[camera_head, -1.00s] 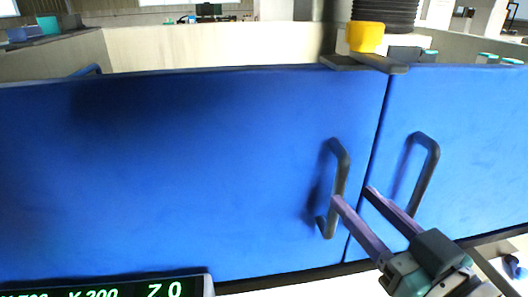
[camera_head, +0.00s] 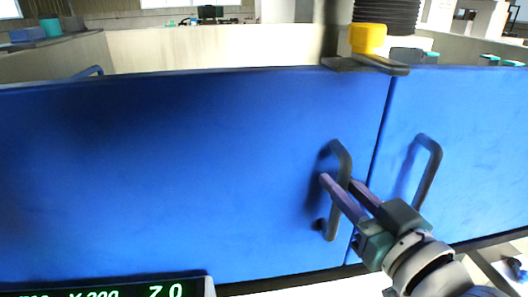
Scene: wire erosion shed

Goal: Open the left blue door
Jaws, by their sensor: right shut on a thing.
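The left blue door (camera_head: 170,170) fills the left and middle of the head view and stands closed, its right edge along the seam with the right blue door (camera_head: 470,130). Its dark handle (camera_head: 334,226) is a vertical bar near that edge. My right gripper (camera_head: 339,184) comes in from the lower right. Its two fingers sit on either side of the handle bar and are shut on it, hiding the bar's middle. The right door's handle (camera_head: 431,172) is free. My left gripper is not in view.
Above the doors are a yellow part (camera_head: 367,38) on a dark bracket and a black ribbed column (camera_head: 385,12). A pale tank wall (camera_head: 200,46) lies behind the doors.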

